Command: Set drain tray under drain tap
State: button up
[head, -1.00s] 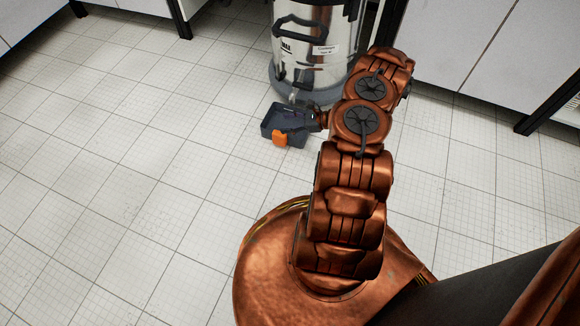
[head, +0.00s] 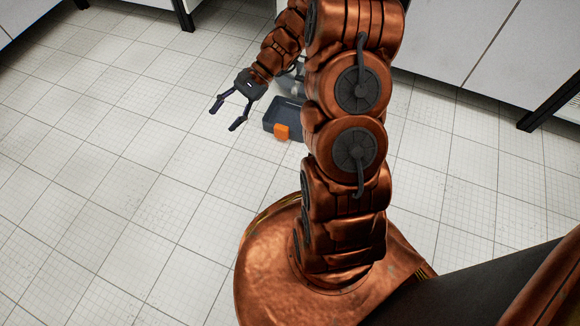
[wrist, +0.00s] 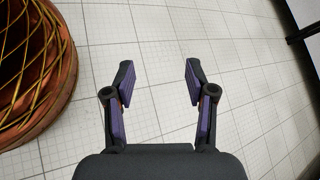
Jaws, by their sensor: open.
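The dark grey drain tray (head: 270,125) with an orange front piece lies on the floor in the head view, low beside the foot of the steel vessel (head: 291,84). My arm hides most of the vessel and the tray's right side. I cannot make out the drain tap, so I cannot tell whether the tray is under it. My gripper (head: 222,119) is open and empty, to the left of the tray and apart from it. In the wrist view, my gripper (wrist: 159,80) has its fingers spread over bare floor tiles.
White cabinets (head: 480,50) with dark legs stand along the back. The tiled floor (head: 110,190) is clear to the left and front.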

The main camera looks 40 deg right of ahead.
jog(key=s+a+r+n+g+h, duration=0.2)
jog(key=s+r+n+h, duration=0.25)
jog(key=s, duration=0.55)
jog(key=s+a+r+n+g+h, duration=0.25)
jog(key=s+r+n, duration=0.25)
jog(key=s, duration=0.5)
jog(key=s+d+r+n+t+h, duration=0.1)
jog(key=s+d+r+n+h, duration=0.1)
jog(key=s, duration=0.5)
jog(key=d+n+h, duration=0.1)
jog(key=d+h, duration=0.1)
jog(key=shift+s+h, duration=0.25)
jog(key=shift+h, duration=0.05)
jog(key=shift+r+t, duration=0.1)
jog(key=shift+t, duration=0.15)
